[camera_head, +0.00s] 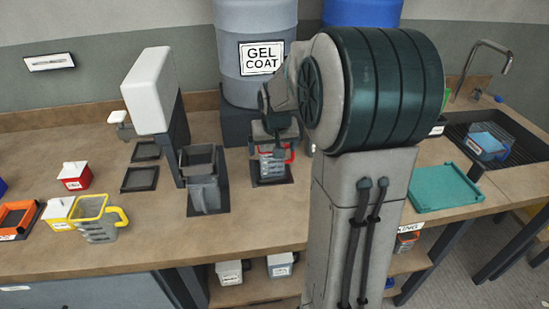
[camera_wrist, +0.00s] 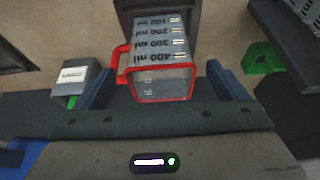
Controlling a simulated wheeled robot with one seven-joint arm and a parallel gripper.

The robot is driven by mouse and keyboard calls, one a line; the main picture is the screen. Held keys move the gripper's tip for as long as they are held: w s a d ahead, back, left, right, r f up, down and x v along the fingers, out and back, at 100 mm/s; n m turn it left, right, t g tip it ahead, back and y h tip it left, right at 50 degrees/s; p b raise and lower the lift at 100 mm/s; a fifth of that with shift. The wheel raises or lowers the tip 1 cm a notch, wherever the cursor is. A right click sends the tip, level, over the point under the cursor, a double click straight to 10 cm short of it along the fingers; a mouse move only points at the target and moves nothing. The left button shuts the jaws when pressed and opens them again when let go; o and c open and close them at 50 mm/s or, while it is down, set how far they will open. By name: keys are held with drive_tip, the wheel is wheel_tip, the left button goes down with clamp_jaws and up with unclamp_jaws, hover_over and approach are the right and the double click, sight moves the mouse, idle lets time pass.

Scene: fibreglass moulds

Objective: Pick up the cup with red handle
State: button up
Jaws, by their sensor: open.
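The cup with the red handle (camera_head: 270,162) stands upright on a dark square pad in front of the gel coat drum in the head view. In the wrist view the clear cup (camera_wrist: 160,70) has a red rim, a red handle on its left side and printed ml marks. My gripper (camera_wrist: 160,88) is open, with one finger on either side of the cup's rim end. Gaps show between the fingers and the cup. In the head view my gripper (camera_head: 275,132) is over the cup and hides part of it.
A yellow-handled cup (camera_head: 98,220), a red box (camera_head: 75,176) and a grey container (camera_head: 203,190) stand to the left on the bench. A white-topped dispenser (camera_head: 148,90) rises beside them. A teal tray (camera_head: 446,187) lies at right. A blue-rimmed cup (camera_head: 487,147) is in the sink.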

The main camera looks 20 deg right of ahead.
drive_tip(key=shift+x, duration=1.35)
drive_tip(key=c, duration=1.6)
drive_tip(key=shift+r, duration=0.15)
